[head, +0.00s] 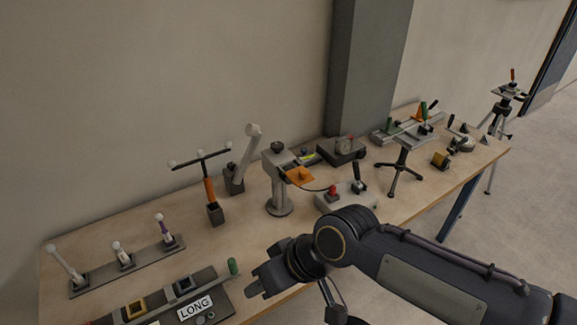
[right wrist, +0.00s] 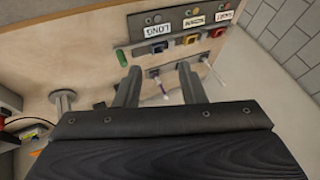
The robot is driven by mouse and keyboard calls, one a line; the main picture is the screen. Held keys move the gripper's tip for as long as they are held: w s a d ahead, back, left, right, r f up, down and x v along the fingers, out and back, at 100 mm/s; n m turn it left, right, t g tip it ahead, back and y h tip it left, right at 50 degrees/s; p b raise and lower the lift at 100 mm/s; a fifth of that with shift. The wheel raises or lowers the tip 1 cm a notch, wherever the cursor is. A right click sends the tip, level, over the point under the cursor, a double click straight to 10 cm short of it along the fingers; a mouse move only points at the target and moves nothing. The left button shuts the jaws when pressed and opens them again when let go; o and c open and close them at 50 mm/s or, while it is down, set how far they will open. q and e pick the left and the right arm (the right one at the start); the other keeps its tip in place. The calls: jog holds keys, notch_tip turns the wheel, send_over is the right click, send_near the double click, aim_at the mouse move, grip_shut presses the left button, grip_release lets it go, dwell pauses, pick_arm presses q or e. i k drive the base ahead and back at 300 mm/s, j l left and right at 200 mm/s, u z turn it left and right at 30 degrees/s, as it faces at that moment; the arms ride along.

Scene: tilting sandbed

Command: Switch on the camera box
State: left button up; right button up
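A low pale box (head: 346,197) stands on the table right of centre, with a red knob and an upright black lever on top. A thin dark cable runs from it towards a grey post stand (head: 279,185) with an orange plate. Nothing is labelled as the camera box, so I cannot be sure which it is. My right gripper (head: 255,280) is over the front of the table, left of this box and apart from it. In the right wrist view its two fingers (right wrist: 158,72) stand apart with nothing held between them. My left gripper is not in view.
A board marked LONG (head: 196,307) with coloured sockets lies near the front left; the right wrist view shows further labelled sockets. A strip (head: 125,265) with several upright pegs lies behind it. A black T-shaped stand (head: 212,190) and several fixtures line the back. A tripod stands far right.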

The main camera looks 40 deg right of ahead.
aim_at(355, 164)
jog(key=z, duration=1.6)
jog(key=l+u, duration=0.1)
jog(key=u, duration=0.25)
jog(key=i+l+u, duration=0.1)
jog(key=u, duration=0.25)
jog(key=l+u, duration=0.2)
jog(key=u, duration=0.15)
jog(key=i+l+u, duration=0.1)
jog(key=l+u, duration=0.2)
jog(key=l, duration=0.5)
jog(key=l+u, duration=0.3)
jog(key=l, duration=1.05)
